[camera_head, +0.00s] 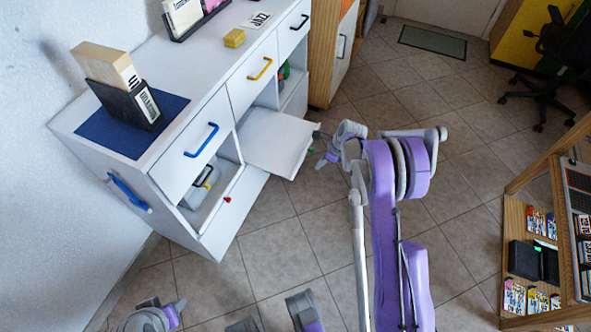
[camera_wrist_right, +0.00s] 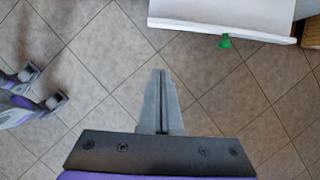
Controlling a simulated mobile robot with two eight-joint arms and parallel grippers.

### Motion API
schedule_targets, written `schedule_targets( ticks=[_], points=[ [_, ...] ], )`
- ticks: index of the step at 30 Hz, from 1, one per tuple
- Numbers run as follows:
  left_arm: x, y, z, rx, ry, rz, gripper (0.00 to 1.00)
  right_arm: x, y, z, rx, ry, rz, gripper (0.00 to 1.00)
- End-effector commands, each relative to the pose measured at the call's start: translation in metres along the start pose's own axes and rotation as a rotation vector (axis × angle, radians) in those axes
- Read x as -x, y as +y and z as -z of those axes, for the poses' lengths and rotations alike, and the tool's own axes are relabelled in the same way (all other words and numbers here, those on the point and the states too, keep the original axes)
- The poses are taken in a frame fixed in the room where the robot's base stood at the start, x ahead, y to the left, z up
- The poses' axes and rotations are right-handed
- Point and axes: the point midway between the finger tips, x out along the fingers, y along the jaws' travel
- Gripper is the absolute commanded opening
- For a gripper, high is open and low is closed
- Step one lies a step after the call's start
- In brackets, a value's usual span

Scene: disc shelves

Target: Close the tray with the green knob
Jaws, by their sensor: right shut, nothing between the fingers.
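The tray (camera_head: 268,136) is a white panel sticking out from the middle of the white cabinet's front. In the right wrist view, the same tray (camera_wrist_right: 222,14) crosses the top right, with a green knob (camera_wrist_right: 224,42) on its front edge. My right gripper (camera_head: 321,162) is just off the tray's outer end in the head view. In the wrist view its fingers (camera_wrist_right: 160,74) are together and empty, apart from the knob, which is ahead and to the right. My left gripper (camera_head: 180,305) shows in part at the bottom left of the head view; its fingers are too small to judge.
The white cabinet (camera_head: 174,166) has blue and yellow handles. A red knob (camera_head: 227,199) sits on its lower front, near an open compartment. Tiled floor is clear around the tray; a wooden shelf (camera_head: 513,218) stands right.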

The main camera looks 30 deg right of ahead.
Motion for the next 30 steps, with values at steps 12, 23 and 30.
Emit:
schedule_targets(
  ticks=[12,23,30],
  points=[
    [-0.018,0.000,-0.005,0.000,-0.006,0.000,0.50,-0.076,0.001,0.001,0.002,0.001,-0.001,0.00],
    [-0.026,0.000,-0.008,0.000,-0.009,0.000,0.50,-0.110,0.001,-0.030,0.003,0.000,-0.001,0.00],
    [-0.027,0.000,-0.008,0.000,-0.009,0.000,0.50,-0.112,0.001,-0.038,0.002,0.000,0.000,0.00]
  ],
)
